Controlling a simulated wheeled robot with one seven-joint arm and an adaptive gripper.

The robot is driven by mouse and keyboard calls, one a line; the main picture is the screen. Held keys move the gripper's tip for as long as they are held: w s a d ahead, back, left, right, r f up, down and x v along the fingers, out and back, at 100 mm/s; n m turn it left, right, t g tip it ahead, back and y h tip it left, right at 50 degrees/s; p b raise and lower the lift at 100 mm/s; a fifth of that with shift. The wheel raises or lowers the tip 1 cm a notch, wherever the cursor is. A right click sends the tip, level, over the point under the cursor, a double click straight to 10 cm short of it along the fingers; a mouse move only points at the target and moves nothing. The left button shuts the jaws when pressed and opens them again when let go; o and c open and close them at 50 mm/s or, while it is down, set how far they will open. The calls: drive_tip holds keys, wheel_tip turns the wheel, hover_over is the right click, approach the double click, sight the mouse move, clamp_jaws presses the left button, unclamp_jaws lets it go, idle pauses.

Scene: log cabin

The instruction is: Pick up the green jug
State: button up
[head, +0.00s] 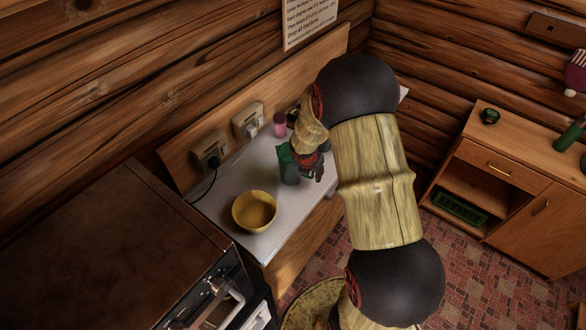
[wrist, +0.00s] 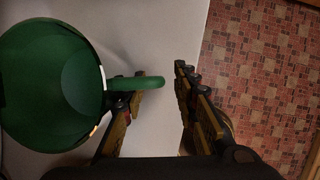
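The green jug (head: 288,166) stands on the white counter (head: 226,186), partly hidden behind my gripper (head: 312,170) in the head view. In the wrist view I look down into the wide mouth of the jug (wrist: 48,85) at the left. Its handle points right and reaches over the tip of the left finger. In that view my gripper (wrist: 168,78) is open, with a gap between the two fingers, and the handle's end lies at the left side of that gap. I cannot tell whether the left finger touches the handle.
A yellow bowl (head: 255,211) stands on the counter in front of the jug. A pink jar (head: 280,124) and wall sockets (head: 210,150) with plugs are behind. A stove (head: 110,250) is at the left. A wooden cabinet (head: 520,150) stands at the right, across open tiled floor.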

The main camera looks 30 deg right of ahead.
drive_tip(key=shift+c, duration=1.3)
drive_tip(key=c, duration=0.4)
clamp_jaws()
